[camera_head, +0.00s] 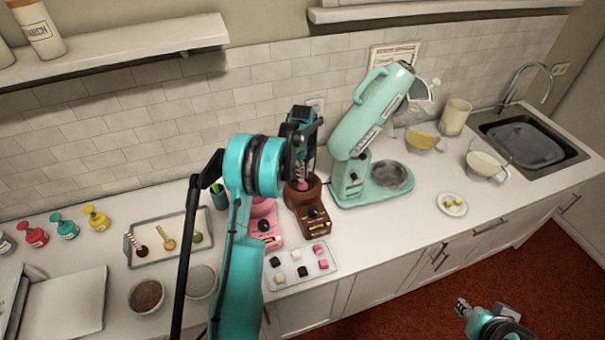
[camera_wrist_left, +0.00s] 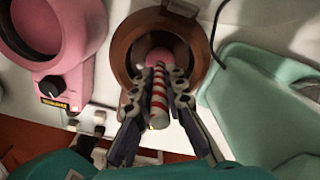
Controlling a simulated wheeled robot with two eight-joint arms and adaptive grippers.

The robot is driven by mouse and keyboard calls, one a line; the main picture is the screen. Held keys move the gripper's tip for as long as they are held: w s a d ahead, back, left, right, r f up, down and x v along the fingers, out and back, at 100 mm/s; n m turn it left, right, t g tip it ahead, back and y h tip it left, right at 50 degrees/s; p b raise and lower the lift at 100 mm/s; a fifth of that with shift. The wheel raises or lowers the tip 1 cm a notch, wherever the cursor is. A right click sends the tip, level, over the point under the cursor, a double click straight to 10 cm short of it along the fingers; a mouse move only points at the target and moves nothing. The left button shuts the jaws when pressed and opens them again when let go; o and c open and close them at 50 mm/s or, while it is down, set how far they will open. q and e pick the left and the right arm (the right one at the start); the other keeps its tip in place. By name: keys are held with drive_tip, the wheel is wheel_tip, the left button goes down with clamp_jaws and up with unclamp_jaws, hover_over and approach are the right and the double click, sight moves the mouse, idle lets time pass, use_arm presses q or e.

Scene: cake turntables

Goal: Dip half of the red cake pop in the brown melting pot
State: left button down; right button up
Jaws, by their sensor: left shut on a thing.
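The brown melting pot (camera_head: 316,222) stands on the counter beside the wall; its round rim also shows in the left wrist view (camera_wrist_left: 122,58). My left gripper (camera_wrist_left: 159,82) is shut on the red-and-white striped stick of the cake pop. The pinkish-red cake pop head (camera_wrist_left: 160,57) points down inside the pot's opening. How deep it sits in the brown contents cannot be told. In the head view my left gripper (camera_head: 303,168) is over the pot, with my arm partly in front. My right gripper (camera_head: 463,306) is low at the right, away from the counter; its fingers are too small to read.
A pink melting pot (camera_head: 268,236) stands close left of the brown one, and a teal stand mixer (camera_head: 375,192) close right. A tray of sweets (camera_head: 291,281) lies in front. Another tray (camera_head: 145,225) holds several cake pops at left.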

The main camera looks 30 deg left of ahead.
use_arm(q)
drive_tip(key=shift+r, duration=0.15)
drive_tip(key=shift+r+p, duration=0.65)
drive_tip(key=shift+r, duration=0.9)
